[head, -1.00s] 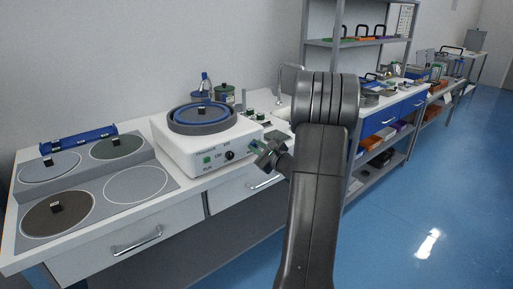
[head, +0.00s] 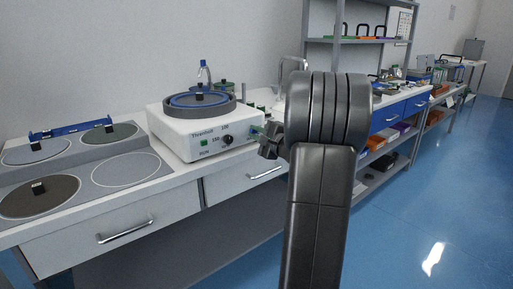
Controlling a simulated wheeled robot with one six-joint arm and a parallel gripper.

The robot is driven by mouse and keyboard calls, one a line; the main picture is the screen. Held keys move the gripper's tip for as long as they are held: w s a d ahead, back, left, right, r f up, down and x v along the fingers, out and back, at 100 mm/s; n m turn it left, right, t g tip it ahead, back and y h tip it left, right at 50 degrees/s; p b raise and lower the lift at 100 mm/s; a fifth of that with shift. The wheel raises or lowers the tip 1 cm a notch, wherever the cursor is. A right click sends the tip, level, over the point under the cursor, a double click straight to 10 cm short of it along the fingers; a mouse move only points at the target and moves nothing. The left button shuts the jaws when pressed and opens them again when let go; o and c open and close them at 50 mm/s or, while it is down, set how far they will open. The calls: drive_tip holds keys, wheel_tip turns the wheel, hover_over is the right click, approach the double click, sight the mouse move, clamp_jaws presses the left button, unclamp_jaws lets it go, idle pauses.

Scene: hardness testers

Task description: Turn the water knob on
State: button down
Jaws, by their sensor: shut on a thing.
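The white grinder-polisher (head: 185,137) stands on the bench, with a round grey and blue bowl on top. Its front panel has a green button (head: 204,143) and a black dial (head: 227,139). My gripper (head: 259,132) is at the right end of this panel, small and partly cut off from view by my own arm. It is shut on what looks like the water knob, a small part with green showing (head: 256,129) at the jaw tips. The jaws hide most of the knob, and its turn angle cannot be told.
A plate with several round grinding discs (head: 125,170) lies left of the machine. Drawers with handles (head: 126,231) are below the bench top. Shelves and further benches stand at the right, beside open blue floor (head: 400,215).

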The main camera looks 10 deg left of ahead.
drive_tip(key=n+b, duration=0.1)
drive_tip(key=b, duration=0.1)
drive_tip(key=n+b, duration=0.3)
drive_tip(key=b, duration=0.1)
drive_tip(key=shift+f, duration=0.25)
drive_tip(key=shift+n, duration=0.3)
drive_tip(key=c, duration=1.5)
unclamp_jaws()
drive_tip(key=shift+r, duration=0.1)
drive_tip(key=shift+o, duration=0.2)
drive_tip(key=p+v, duration=0.2)
drive_tip(key=v, duration=1.2)
drive_tip(key=shift+a, duration=0.1)
